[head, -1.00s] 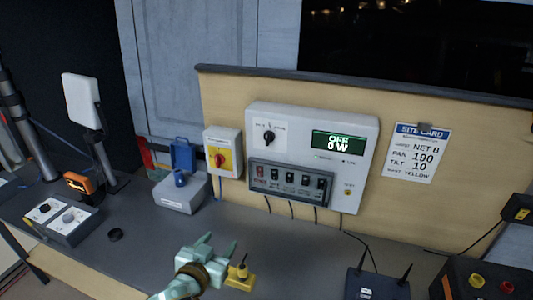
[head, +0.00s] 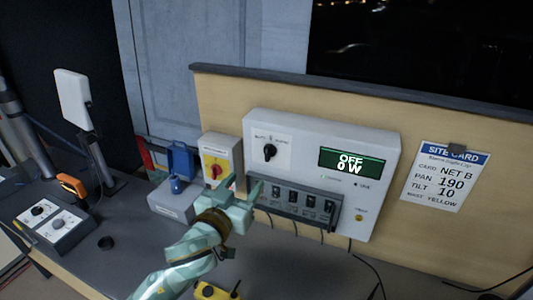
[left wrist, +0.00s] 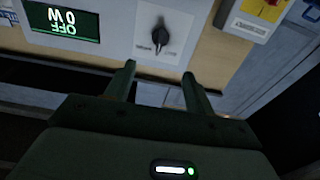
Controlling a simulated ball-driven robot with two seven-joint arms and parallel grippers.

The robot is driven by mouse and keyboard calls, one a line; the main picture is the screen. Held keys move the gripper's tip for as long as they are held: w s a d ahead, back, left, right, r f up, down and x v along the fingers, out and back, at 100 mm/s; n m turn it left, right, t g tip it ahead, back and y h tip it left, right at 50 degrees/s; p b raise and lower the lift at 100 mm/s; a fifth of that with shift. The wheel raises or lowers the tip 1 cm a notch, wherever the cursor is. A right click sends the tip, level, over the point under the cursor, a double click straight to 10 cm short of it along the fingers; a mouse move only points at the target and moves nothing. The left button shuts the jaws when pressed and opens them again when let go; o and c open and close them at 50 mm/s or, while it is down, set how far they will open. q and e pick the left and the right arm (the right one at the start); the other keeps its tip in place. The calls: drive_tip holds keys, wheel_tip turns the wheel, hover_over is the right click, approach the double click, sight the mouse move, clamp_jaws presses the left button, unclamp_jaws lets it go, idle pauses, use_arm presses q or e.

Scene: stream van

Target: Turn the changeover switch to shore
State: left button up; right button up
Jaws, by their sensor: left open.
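The changeover switch (head: 270,152) is a black rotary knob on a white plate at the upper left of the white power panel (head: 330,128). It also shows in the left wrist view (left wrist: 161,36), ahead of the fingers. The panel's green display (head: 350,161) reads OFF, 0 W. My left gripper (head: 242,184) is open and empty, below and left of the knob, in front of the panel's lower left edge. In the left wrist view its two fingers (left wrist: 165,80) point toward the knob, apart from it. My right gripper is not in view.
A yellow box with a red rotary knob (head: 217,169) is left of the panel. A row of black breakers (head: 305,202) sits below the switch, partly behind my gripper. A grey box with a blue plug (head: 175,195) stands at left. The site card (head: 442,176) hangs at right.

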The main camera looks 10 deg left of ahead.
sight(267, 154)
use_arm(q)
drive_tip(key=w+d, duration=0.1)
drive_tip(key=w, duration=0.7)
drive_tip(key=w+d, duration=0.1)
drive_tip(key=w, duration=0.3)
drive_tip(key=shift+w+d, duration=0.3)
drive_tip(key=shift+w, duration=0.1)
drive_tip(key=c, duration=1)
